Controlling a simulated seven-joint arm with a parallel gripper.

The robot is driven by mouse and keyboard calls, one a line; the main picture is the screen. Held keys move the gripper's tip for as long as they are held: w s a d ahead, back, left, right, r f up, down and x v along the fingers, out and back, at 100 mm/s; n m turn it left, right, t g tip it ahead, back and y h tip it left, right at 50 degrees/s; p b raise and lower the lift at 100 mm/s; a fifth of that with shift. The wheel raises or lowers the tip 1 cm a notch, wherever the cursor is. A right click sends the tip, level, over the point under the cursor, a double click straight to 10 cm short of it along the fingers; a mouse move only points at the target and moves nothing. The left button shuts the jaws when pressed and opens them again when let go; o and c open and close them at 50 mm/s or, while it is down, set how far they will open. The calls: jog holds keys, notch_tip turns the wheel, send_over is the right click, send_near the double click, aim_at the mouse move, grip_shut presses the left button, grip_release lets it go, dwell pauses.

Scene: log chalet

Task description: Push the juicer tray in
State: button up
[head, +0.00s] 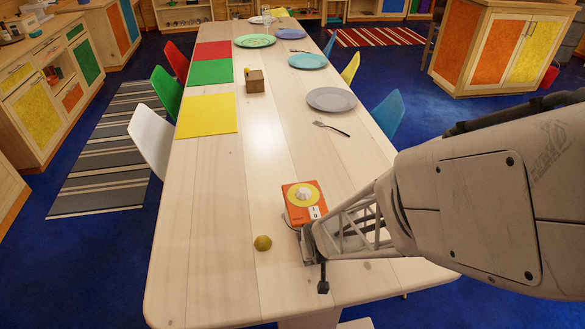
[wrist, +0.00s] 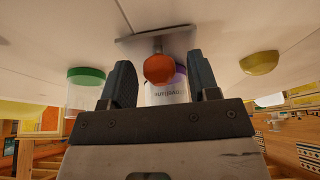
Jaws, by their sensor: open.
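An orange juicer (head: 294,212) with a yellow round dish and a white ribbed cone stands on the table. My gripper (head: 307,244) is low over the table, just on the near side of the juicer. In the wrist view my gripper (wrist: 160,64) is open. Between its fingers shows a round orange knob-like part (wrist: 159,69) on a short stem below a grey metal plate (wrist: 140,46). I cannot tell whether that plate is the juicer tray, or whether the fingers touch anything. The head view does not show the tray clearly.
A yellow-green lemon-like fruit (head: 263,243) lies left of my gripper; it also shows in the wrist view (wrist: 259,63). The wrist view shows a green-ended jar (wrist: 84,92) and a white and purple container (wrist: 170,93). A fork (head: 331,128) and grey plate (head: 332,99) lie farther back.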

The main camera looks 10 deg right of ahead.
jog(key=shift+r, duration=0.1)
jog(key=shift+r, duration=2.9)
jog(key=shift+r, duration=0.55)
jog(key=s+r, duration=0.4)
jog(key=r, duration=0.5)
jog(key=s+d+r+g, duration=0.1)
jog(key=s+r, duration=0.3)
jog(key=r, duration=0.5)
jog(key=s+d+r+g, duration=0.1)
jog(key=s+r, duration=0.3)
jog(key=r, duration=0.5)
jog(key=shift+s+r, duration=0.15)
jog(key=shift+r, duration=0.05)
